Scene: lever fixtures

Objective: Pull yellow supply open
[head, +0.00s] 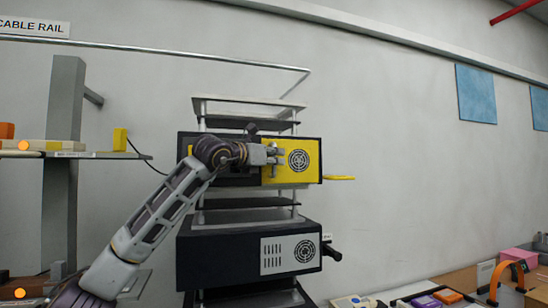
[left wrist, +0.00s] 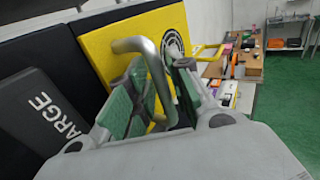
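The yellow supply is a dark box with a yellow front panel (head: 311,150) and a round fan grille, on the middle shelf of a rack. The yellow panel (left wrist: 98,38) also fills the upper middle of the left wrist view, with a curved silver handle (left wrist: 152,62) standing out from it. My left gripper (head: 277,155) is in front of the panel, left of the grille. In the left wrist view its green-padded fingers (left wrist: 158,95) stand on either side of the handle, with some gap showing. Firm contact is not clear. My right gripper is not in view.
A dark unit with a grey vented panel (head: 272,258) sits below. A flat yellow piece (head: 338,178) sticks out right of the supply. A side shelf (head: 95,155) stands at left. A cluttered table (head: 450,295) is at lower right.

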